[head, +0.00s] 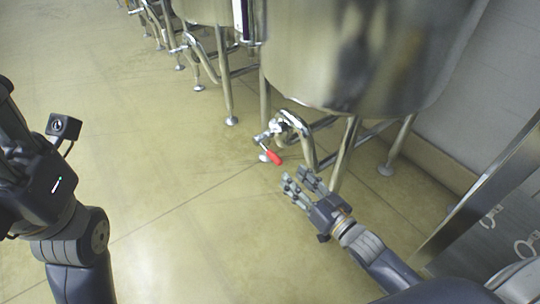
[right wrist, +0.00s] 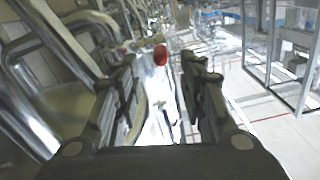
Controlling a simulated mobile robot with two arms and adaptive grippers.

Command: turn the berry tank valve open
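The valve sits on a pipe below the near steel tank (head: 360,50), with a red-handled lever (head: 273,156) slanting down to the right in the head view. The red grip (right wrist: 160,55) also shows in the right wrist view, ahead of and between the fingertips. My right gripper (head: 296,184) is open and empty, a little below and right of the lever, apart from it. Its two fingers also show spread in the right wrist view (right wrist: 163,85). My left arm is at the left edge of the head view; its fingers are out of frame.
Steel tank legs (head: 344,152) and bent pipes (head: 303,140) stand close beside the valve and my right gripper. More tanks and legs run to the upper left. A metal-edged panel (head: 485,190) is at the right. The floor (head: 190,230) at left and centre is clear.

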